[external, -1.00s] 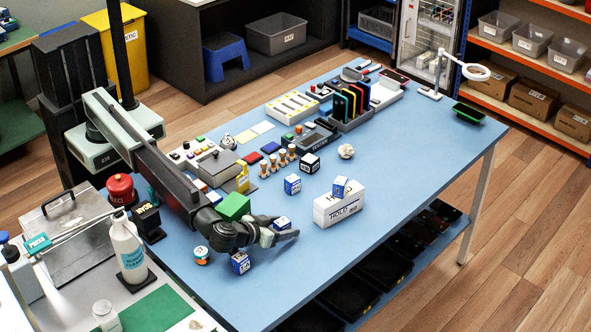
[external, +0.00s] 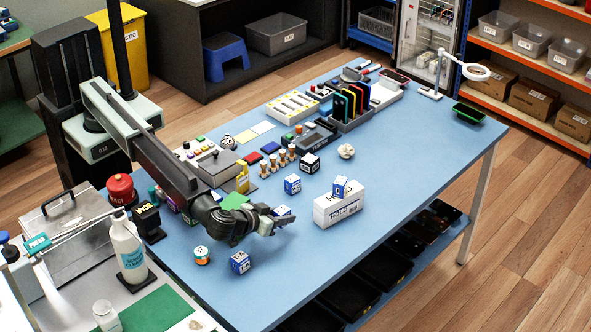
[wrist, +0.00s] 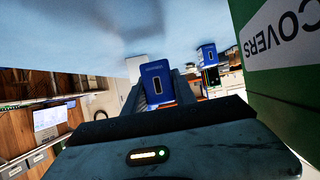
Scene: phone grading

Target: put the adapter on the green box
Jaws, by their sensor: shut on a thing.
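My gripper (external: 284,218) is shut on the adapter, a small blue-and-white block (external: 282,210). In the wrist view the adapter (wrist: 156,84) sits between the fingers, with a dark slot in its blue face. In the external view it is held up over the blue table, its lower part hidden by the fingers. The green box (external: 236,201) is just behind my wrist and partly hidden by it. In the wrist view the green box (wrist: 268,100), lettered COVERS, fills the right side close to my gripper.
Similar blue-and-white blocks stand nearby: one in front (external: 240,262), one behind (external: 292,184), and one (external: 340,187) on the white HOLD box (external: 338,209). A small orange-and-teal jar (external: 202,255) stands left of my gripper. The table's front right is clear.

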